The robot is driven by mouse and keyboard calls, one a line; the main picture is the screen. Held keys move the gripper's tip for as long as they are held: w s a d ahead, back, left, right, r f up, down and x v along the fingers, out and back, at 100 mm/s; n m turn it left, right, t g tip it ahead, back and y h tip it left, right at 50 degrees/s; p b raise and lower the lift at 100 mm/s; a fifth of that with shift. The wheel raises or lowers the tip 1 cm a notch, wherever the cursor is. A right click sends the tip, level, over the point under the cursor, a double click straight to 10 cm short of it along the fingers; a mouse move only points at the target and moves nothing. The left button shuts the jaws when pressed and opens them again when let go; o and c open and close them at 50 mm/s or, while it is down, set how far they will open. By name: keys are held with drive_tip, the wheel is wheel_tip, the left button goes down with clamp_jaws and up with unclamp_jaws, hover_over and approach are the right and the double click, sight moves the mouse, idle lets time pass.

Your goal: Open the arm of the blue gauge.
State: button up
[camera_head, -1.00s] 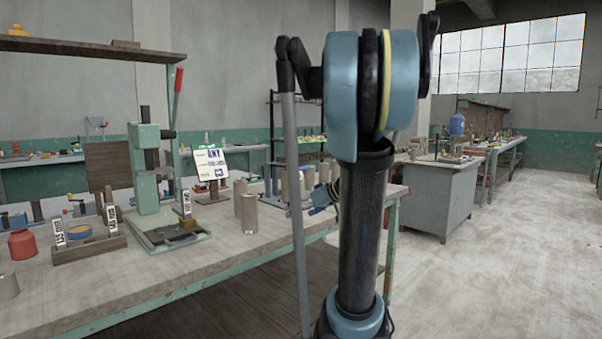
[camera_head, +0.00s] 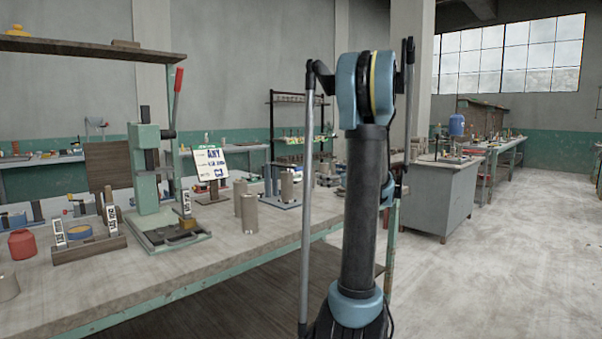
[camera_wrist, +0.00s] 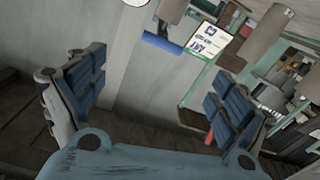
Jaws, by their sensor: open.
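A low blue-grey base with upright posts (camera_head: 281,202) and clay cylinders stands toward the far right of the workbench in the head view. It may be the blue gauge, but I cannot make out an arm on it. A blue strip (camera_wrist: 162,44) shows near the top of the wrist view, partly cut off by cylinders and the card; I cannot tell whether it is the same thing. My gripper (camera_wrist: 155,84) is open, with blue-padded fingers wide apart and nothing between them. In the head view my own arm hides most or all of it.
The workbench (camera_head: 205,262) also holds a green press (camera_head: 147,170), a printed card (camera_head: 210,163), a wooden stand with labels (camera_head: 85,245), a red jar (camera_head: 22,244) and grey cylinders (camera_head: 249,214). A grey cabinet (camera_head: 440,200) stands to the right, beyond open floor.

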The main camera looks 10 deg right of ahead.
sight(304, 169)
drive_tip(key=x, duration=1.6)
drive_tip(key=shift+w+a, duration=0.2)
drive_tip(key=shift+a, duration=0.1)
drive_tip(key=c, duration=1.3)
